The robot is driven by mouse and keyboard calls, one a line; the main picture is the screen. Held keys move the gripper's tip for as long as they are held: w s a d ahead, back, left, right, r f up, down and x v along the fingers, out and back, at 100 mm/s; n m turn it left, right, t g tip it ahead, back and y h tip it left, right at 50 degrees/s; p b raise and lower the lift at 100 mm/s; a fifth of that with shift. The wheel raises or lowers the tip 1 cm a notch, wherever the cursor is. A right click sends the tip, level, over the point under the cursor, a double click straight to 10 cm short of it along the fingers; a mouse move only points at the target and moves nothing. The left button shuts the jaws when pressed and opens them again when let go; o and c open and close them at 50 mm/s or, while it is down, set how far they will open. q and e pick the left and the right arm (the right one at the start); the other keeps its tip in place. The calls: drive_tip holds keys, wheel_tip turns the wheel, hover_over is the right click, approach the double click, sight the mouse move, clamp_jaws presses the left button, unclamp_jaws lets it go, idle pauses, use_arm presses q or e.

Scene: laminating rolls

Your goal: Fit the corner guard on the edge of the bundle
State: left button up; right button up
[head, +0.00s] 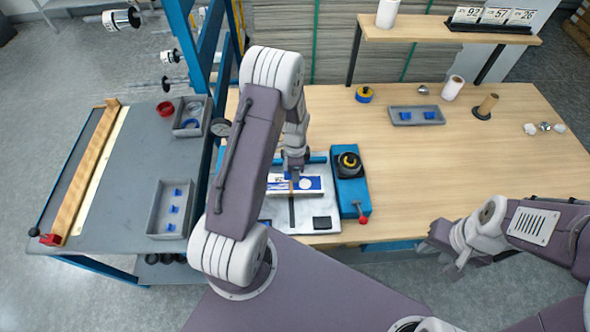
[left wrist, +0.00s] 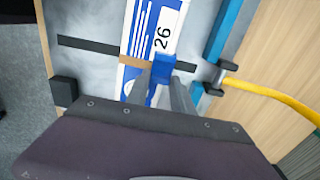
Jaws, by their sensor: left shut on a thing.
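The bundle (head: 308,186) is a flat blue-and-white stack lying on the grey plate of the bench device. In the left wrist view the bundle (left wrist: 148,32) shows a "26" and blue stripes. A dark strap (left wrist: 88,45) runs across the plate and looks brown over the bundle. My left gripper (head: 293,178) is down at the bundle. In the left wrist view my left gripper (left wrist: 163,82) is shut on a small blue corner guard (left wrist: 160,66) at the bundle's edge, by the strap. Whether the guard is seated is hidden. My right gripper (head: 443,258) hangs empty off the bench front, fingers apart.
A blue unit with a black knob (head: 348,162) and red-tipped lever stands right of the bundle. Grey trays with blue pieces stand on the left cart (head: 170,225) and bench (head: 395,116). Rolls stand at the back right. The bench's right half is mostly clear.

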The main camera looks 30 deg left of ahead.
use_arm(q)
drive_tip(key=o, duration=0.9)
drive_tip(key=shift+s, duration=0.15)
drive_tip(key=r, duration=0.3)
drive_tip(key=shift+w+r, duration=0.2)
drive_tip(key=shift+d+r+b, duration=0.4)
drive_tip(key=shift+d+r, duration=0.3)
drive_tip(key=shift+d, duration=0.1)
drive_tip(key=d+r, duration=0.2)
drive_tip(key=d, duration=0.1)
drive_tip(key=d+r, duration=0.2)
drive_tip(key=d, duration=0.1)
drive_tip(key=d+r+b, duration=0.1)
drive_tip(key=d+r, duration=0.1)
drive_tip(key=d, duration=0.2)
drive_tip(key=shift+d+r, duration=0.1)
drive_tip(key=shift+r, duration=0.05)
